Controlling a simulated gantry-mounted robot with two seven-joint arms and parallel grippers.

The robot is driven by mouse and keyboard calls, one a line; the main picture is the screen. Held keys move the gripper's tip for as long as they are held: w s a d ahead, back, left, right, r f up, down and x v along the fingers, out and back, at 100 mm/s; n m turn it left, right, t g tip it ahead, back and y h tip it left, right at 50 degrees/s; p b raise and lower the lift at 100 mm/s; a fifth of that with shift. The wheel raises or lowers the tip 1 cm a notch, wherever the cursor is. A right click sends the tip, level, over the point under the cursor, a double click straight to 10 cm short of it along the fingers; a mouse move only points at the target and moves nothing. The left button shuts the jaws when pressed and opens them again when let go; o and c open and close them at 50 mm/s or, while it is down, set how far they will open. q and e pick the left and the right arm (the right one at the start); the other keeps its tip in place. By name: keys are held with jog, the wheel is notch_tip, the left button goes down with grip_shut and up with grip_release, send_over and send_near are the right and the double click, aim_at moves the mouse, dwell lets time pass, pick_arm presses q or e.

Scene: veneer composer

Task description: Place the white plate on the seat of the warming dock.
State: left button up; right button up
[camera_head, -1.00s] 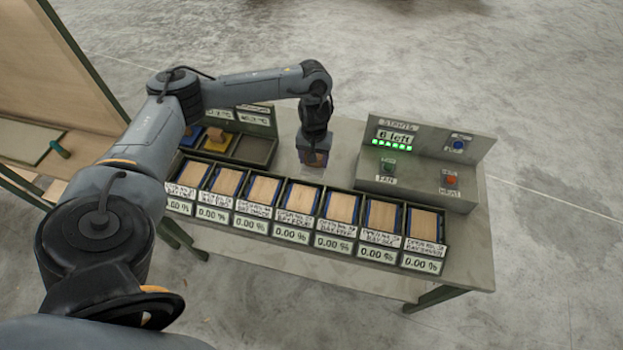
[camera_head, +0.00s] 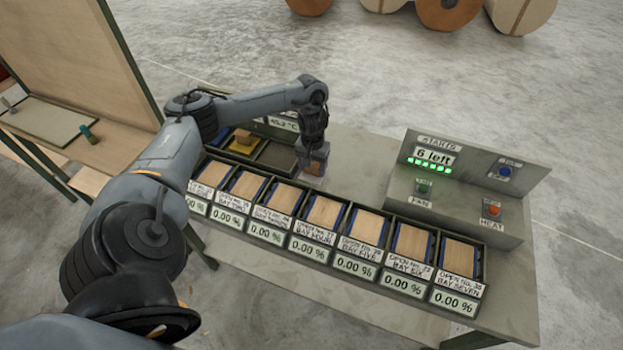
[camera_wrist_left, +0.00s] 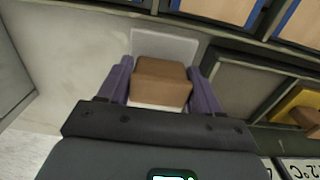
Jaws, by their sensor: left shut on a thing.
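My left gripper (camera_head: 314,166) is shut on a brown wooden block (camera_head: 319,153), the grip on top of the white plate (camera_head: 312,182). In the left wrist view, the block (camera_wrist_left: 160,82) sits between the two purple fingers, and the pale plate (camera_wrist_left: 165,44) shows beyond it. The warming dock (camera_head: 297,158) is a dark green tray with compartments, just left of the gripper in the head view. Its nearest compartment (camera_head: 277,156) is empty; it also shows in the left wrist view (camera_wrist_left: 245,85). I cannot tell whether the plate touches the table. My right gripper is not in view.
A yellow plate (camera_head: 241,147) with a wooden block sits in the dock. A row of bays with wood sheets (camera_head: 323,212) runs along the table's front. A control panel (camera_head: 440,195) with buttons stands right. Bare tabletop (camera_head: 365,150) lies between dock and panel.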

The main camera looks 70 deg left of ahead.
aim_at(311, 173)
pick_arm(q)
jog(key=shift+s+a+f, duration=0.1)
jog(key=shift+a+f, duration=0.15)
jog(key=shift+a, duration=0.15)
notch_tip(311, 173, down, 3)
jog(key=shift+r+b, duration=0.2)
jog(key=shift+b, duration=0.8)
jog(key=shift+f, duration=0.65)
jog(key=o, duration=1.2)
jog(key=shift+f, duration=0.15)
